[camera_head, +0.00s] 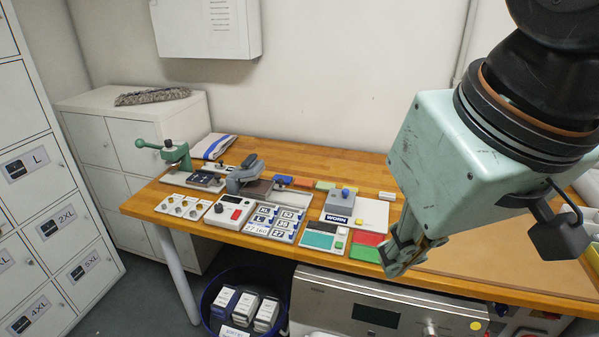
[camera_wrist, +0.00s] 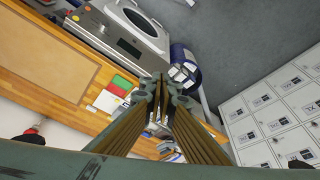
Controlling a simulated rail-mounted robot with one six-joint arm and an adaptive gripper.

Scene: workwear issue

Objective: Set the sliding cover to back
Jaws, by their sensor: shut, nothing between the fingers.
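A flat white unit (camera_head: 371,213) lies on the wooden bench right of centre in the head view. A grey plate with a blue knob (camera_head: 345,192) sits over its left part, above a dark label reading WORN (camera_head: 337,219). This plate looks like the sliding cover; I cannot tell its exact position along its travel. My gripper (camera_head: 408,264) is shut and empty, in front of and to the right of the unit, apart from it. In the wrist view my gripper (camera_wrist: 161,80) points down past the bench edge, and its fingers hide part of the bench items.
Left of the unit are a numbered panel (camera_head: 275,222), a control box (camera_head: 229,212), a green lever press (camera_head: 176,155) and a grey stapler-like device (camera_head: 243,175). Red and green pads (camera_head: 366,247) lie near the front edge. A washing machine (camera_head: 390,302) and blue bin (camera_head: 220,318) stand below.

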